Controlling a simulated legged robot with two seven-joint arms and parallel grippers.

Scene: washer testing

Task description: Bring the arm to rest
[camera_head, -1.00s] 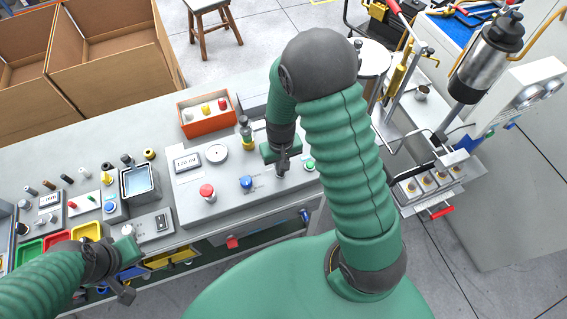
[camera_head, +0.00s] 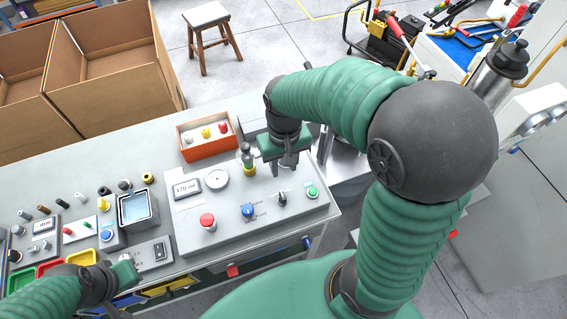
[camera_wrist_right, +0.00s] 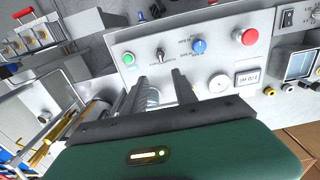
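My right gripper (camera_head: 288,162) hangs over the back right part of the grey test panel (camera_head: 190,225). Its two fingers are apart, and it also shows in the right wrist view (camera_wrist_right: 160,85). A silvery upright fitting (camera_wrist_right: 152,97) shows between the fingers there, and I cannot tell whether they touch it. In the head view a glass-like fitting with a yellow base (camera_head: 248,158) stands just left of this gripper. My left gripper (camera_head: 128,278) is low at the left, near the bench front. Its fingers are too hidden to tell their state.
The panel carries a red button (camera_head: 207,221), a blue knob (camera_head: 247,210), a black switch (camera_head: 281,199), a green button (camera_head: 312,191) and a gauge (camera_head: 217,179). An orange box (camera_head: 206,150) stands behind. Cardboard boxes (camera_head: 115,90) and a stool (camera_head: 206,17) are beyond.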

